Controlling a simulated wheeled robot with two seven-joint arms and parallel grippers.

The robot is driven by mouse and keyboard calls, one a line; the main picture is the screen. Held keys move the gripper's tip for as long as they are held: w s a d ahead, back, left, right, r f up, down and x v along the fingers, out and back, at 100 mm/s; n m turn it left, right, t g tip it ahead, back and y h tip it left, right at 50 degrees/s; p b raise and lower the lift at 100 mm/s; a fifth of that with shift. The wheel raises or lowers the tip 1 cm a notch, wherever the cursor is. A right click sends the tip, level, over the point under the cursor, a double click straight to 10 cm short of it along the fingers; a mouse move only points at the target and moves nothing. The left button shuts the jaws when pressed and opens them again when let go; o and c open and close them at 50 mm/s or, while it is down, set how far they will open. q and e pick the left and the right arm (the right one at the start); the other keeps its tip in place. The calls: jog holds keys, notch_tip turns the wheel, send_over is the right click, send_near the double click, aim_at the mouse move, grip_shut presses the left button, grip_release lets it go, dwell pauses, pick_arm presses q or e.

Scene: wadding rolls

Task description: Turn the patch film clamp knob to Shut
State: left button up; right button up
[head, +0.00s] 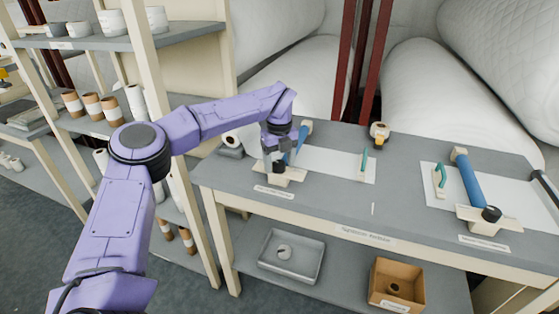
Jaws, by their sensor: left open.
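Two film stations with blue rollers sit on the grey bench (400,215); their labels are too small to read, so I cannot tell which is the patch film clamp. The left station has a cream base (289,176) and a blue roller (302,138). My left gripper (274,160) is open and points down over this base; its knob is mostly hidden, and I cannot tell whether the fingers touch it. The right station has a blue roller (467,178), a cream base (482,226) and a black knob (491,214). My right gripper is out of view.
White film sheets (336,165) with green-handled tools (364,164) lie on the bench. A yellow tape dispenser (379,133) stands behind. Below are a grey tray (264,262) and a cardboard box (373,291). Shelving posts (150,60) stand left, near my arm.

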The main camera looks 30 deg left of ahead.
pick_arm(q)
jog(key=shift+s+r, duration=0.1)
jog(key=shift+s, duration=0.1)
jog(key=shift+c, duration=0.8)
jog(key=c, duration=0.9)
